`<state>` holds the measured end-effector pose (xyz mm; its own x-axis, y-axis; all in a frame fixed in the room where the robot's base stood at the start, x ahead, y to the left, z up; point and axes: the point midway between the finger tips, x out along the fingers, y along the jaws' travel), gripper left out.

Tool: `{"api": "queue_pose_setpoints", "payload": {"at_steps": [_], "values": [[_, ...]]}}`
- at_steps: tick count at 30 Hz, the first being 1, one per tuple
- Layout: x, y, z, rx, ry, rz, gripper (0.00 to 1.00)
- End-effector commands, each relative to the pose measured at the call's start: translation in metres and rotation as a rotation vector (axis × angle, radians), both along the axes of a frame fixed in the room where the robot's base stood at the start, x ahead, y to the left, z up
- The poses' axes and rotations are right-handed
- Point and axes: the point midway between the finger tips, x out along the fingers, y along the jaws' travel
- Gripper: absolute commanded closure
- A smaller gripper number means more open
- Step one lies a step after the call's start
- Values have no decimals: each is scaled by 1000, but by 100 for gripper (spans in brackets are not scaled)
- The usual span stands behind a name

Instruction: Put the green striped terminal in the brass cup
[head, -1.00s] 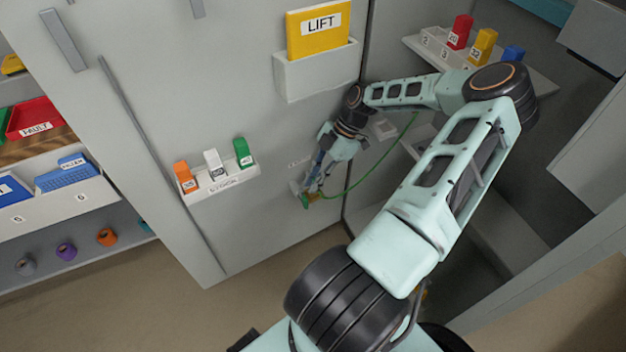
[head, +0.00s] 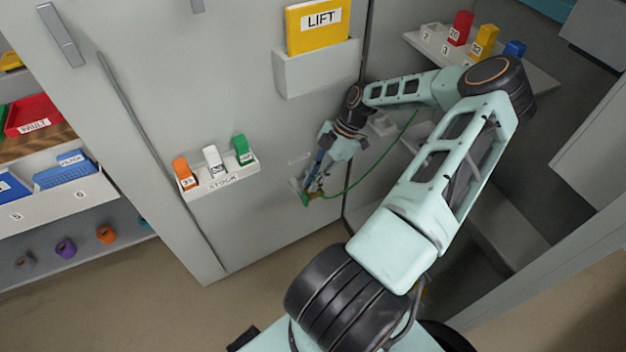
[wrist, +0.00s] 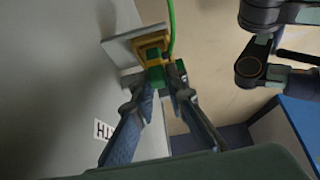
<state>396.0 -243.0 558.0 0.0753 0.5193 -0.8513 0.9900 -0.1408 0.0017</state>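The green terminal (wrist: 156,77) is between my fingertips in the wrist view, with a green cable (wrist: 171,24) running up beside it. My gripper (wrist: 160,84) is shut on it; in the head view my gripper (head: 312,186) is low on the grey panel. The brass cup (wrist: 151,40) is a yellow piece on a pale mount on the panel. The terminal overlaps its near side; I cannot tell if it is inside the cup or just in front. In the head view the terminal (head: 306,199) is a small green spot. Its stripes are not clear.
A white rack (head: 222,184) with orange, white and green blocks is left of my gripper. A yellow LIFT binder (head: 320,27) stands in a holder above. The green cable (head: 372,170) arcs right towards the cabinet shelf. Open floor lies below.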

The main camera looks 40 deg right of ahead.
Motion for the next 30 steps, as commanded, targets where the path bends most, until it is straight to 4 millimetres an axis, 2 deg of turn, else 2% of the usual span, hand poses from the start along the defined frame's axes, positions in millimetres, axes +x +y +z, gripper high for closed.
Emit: {"api": "queue_pose_setpoints", "payload": {"at_steps": [1,5,16,20,30], "values": [[0,0,0,0,0,0,80],[0,0,0,0,1,-1,68],[-1,-4,6,-1,0,-2,68],[-2,-16,23,-4,-1,-3,68],[-7,-52,83,-3,0,-3,68]]}}
